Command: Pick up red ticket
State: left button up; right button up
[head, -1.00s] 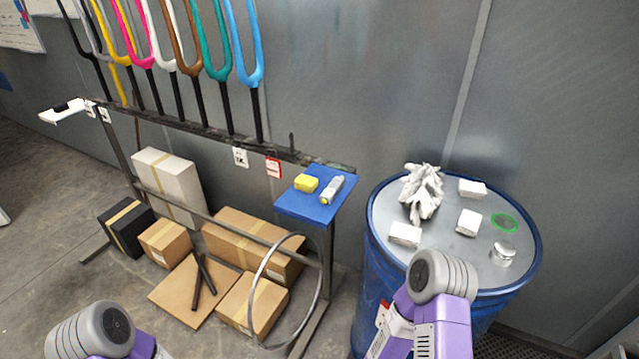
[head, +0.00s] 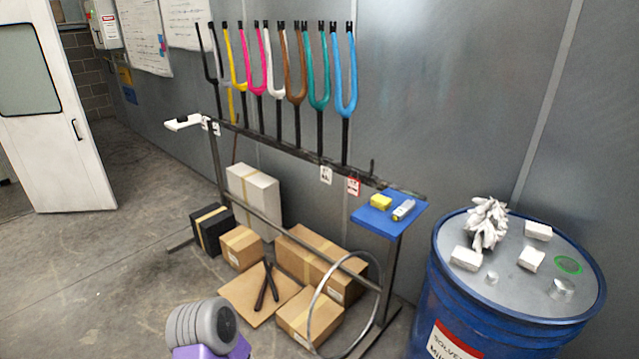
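The red ticket (head: 353,187) is a small red and white tag hanging from the front of the rack's rail, just left of the blue shelf. A white ticket (head: 326,175) with dark print hangs to its left, and another white tag (head: 211,126) hangs near the rail's left end. Neither gripper's fingers are in view.
Several coloured forks stand on the rack (head: 270,150). A blue shelf (head: 372,219) at its right end holds a yellow block and a small device. Boxes (head: 310,312) and a wire hoop sit below. A blue drum (head: 440,290) stands right. Floor at left is clear.

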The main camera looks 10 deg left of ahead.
aim_at(353, 186)
jog(key=u, duration=1.15)
jog(key=i, duration=1.2)
jog(key=u, duration=0.45)
jog(key=i, duration=1.5)
jog(key=z, duration=1.65)
jog(key=i, duration=0.45)
jog(key=z, duration=0.4)
